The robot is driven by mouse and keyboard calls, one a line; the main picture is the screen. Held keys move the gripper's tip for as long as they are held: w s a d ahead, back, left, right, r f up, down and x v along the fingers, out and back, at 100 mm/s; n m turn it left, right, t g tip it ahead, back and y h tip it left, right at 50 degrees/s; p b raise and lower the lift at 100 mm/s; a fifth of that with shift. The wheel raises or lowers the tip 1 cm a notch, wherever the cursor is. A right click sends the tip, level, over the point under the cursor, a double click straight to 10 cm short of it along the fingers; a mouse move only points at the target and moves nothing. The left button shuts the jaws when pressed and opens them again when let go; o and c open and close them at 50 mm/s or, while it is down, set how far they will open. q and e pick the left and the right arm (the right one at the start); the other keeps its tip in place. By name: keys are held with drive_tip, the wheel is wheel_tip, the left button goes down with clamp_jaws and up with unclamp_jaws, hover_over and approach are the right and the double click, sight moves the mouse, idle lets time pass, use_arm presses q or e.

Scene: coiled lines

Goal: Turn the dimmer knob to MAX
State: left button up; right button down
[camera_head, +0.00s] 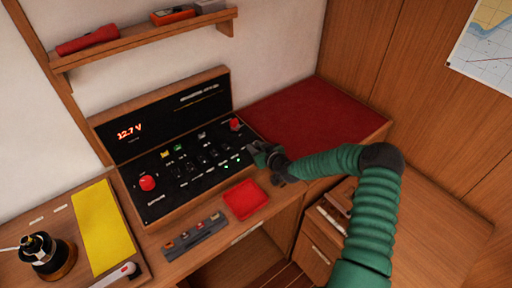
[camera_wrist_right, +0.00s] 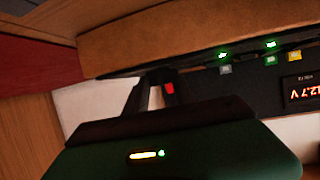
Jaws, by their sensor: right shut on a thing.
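The black control panel (camera_head: 190,160) stands in a wooden frame on the desk. My right gripper (camera_head: 252,150) is at the panel's right edge, close to its face. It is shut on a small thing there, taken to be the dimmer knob. The knob itself is hidden by the fingers, so its pointer and the MAX mark cannot be read. In the right wrist view the dark fingers (camera_wrist_right: 155,92) reach to the panel, with a small red part (camera_wrist_right: 169,88) beside them. My left gripper is not in view.
Two red knobs sit on the panel, one at lower left (camera_head: 147,183) and one at upper right (camera_head: 235,124). Several small switches and lit green lamps lie between them. A red tray (camera_head: 245,199) is in front. A red cushion (camera_head: 310,110) lies behind my right arm.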

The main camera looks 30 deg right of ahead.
idle(0.3)
drive_tip(key=c, duration=1.1)
unclamp_jaws()
drive_tip(key=b+v, duration=0.1)
drive_tip(key=v, duration=1.5)
drive_tip(key=shift+s+d, duration=0.1)
drive_tip(key=shift+s, duration=0.3)
drive_tip(key=shift+d, duration=0.1)
